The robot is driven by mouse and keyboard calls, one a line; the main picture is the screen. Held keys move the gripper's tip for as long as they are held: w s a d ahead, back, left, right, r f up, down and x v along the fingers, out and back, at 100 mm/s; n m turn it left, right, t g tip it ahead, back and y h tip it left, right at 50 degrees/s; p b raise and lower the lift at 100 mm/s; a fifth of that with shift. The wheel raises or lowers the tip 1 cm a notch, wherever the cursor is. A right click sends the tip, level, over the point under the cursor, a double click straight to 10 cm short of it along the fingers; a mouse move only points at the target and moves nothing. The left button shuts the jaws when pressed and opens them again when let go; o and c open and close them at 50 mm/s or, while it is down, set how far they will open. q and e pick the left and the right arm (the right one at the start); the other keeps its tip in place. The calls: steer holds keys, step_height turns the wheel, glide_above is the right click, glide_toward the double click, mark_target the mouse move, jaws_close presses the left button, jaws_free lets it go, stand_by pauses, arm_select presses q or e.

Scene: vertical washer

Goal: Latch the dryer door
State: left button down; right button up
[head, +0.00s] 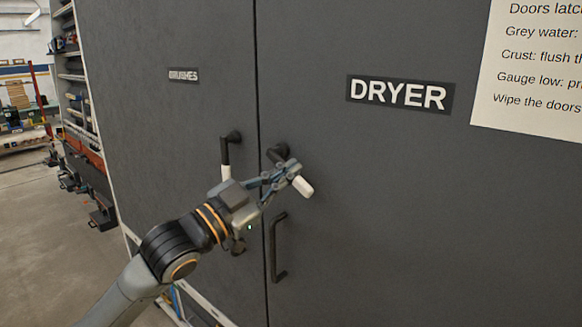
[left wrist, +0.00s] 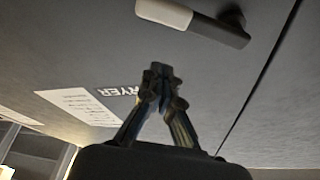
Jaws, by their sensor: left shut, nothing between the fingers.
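The dryer door (head: 400,200) is a dark grey panel labelled DRYER, and it looks flush with the panel to its left. Its latch lever has a black hub (head: 277,152) near the seam and a white grip (head: 303,187) tilted down to the right; the middle is hidden behind my left gripper. In the left wrist view the lever's white grip (left wrist: 164,12) and black arm are above the fingertips. My left gripper (head: 295,168) is shut and empty in front of the lever; its shut tips (left wrist: 160,72) appear apart from it. My right gripper is out of view.
A black pull handle (head: 277,248) sits below the lever on the dryer door. The left door (head: 150,120) has its own lever (head: 225,155), pointing straight down. A paper notice (head: 530,70) hangs at upper right. Shelves (head: 75,80) and open floor lie at left.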

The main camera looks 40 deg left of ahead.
arm_select(q)
steer(key=w+f+p, duration=0.1)
steer(key=w+a+f+p, duration=0.1)
steer(key=w, duration=0.1)
steer(key=shift+f, duration=0.25)
stand_by(0.4)
steer(key=shift+w, duration=0.1)
